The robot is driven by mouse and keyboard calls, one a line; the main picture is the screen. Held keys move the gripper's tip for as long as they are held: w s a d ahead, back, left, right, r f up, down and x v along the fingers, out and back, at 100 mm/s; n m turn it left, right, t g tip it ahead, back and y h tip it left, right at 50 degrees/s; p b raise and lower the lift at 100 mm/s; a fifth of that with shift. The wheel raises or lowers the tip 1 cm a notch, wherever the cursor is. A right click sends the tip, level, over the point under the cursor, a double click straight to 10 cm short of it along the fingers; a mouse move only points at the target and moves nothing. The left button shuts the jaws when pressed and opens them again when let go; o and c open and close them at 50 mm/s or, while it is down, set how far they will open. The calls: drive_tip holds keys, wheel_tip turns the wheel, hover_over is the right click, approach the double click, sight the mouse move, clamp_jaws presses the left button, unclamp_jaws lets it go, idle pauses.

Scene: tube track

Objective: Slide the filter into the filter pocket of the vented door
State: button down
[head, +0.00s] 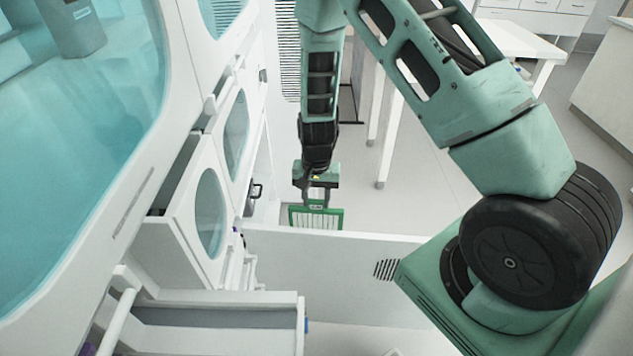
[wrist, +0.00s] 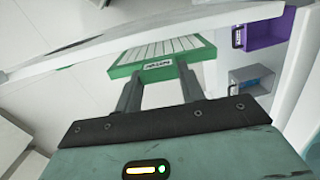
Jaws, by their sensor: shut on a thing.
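The filter (head: 316,217) has a green frame and white pleats. My gripper (head: 317,203) is shut on its upper edge, where a small label shows, and the filter hangs below the jaws. In the wrist view the filter (wrist: 168,48) extends away from the fingers of my gripper (wrist: 158,72). The vented door (head: 330,262) appears to be the white panel standing open, with dark slots near its right end. The filter is at the far side of its top edge, which hides the filter's lower end. I cannot make out the filter pocket, or whether the filter touches the door.
A white cabinet with round-windowed doors (head: 210,215) stands at the left. An open drawer (head: 220,315) juts out in front. In the wrist view a purple bin (wrist: 262,35) and a grey bin (wrist: 250,80) are at the right. Open floor lies beyond the door.

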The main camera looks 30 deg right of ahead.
sight(316, 222)
drive_tip(key=shift+f+b, duration=2)
drive_tip(key=shift+f, duration=0.9)
drive_tip(key=shift+f+b, duration=0.65)
drive_tip(key=shift+f, duration=0.15)
drive_tip(key=shift+f+b, duration=0.4)
drive_tip(key=shift+f, duration=0.3)
drive_tip(key=shift+f+b, duration=0.5)
drive_tip(key=shift+f, duration=0.2)
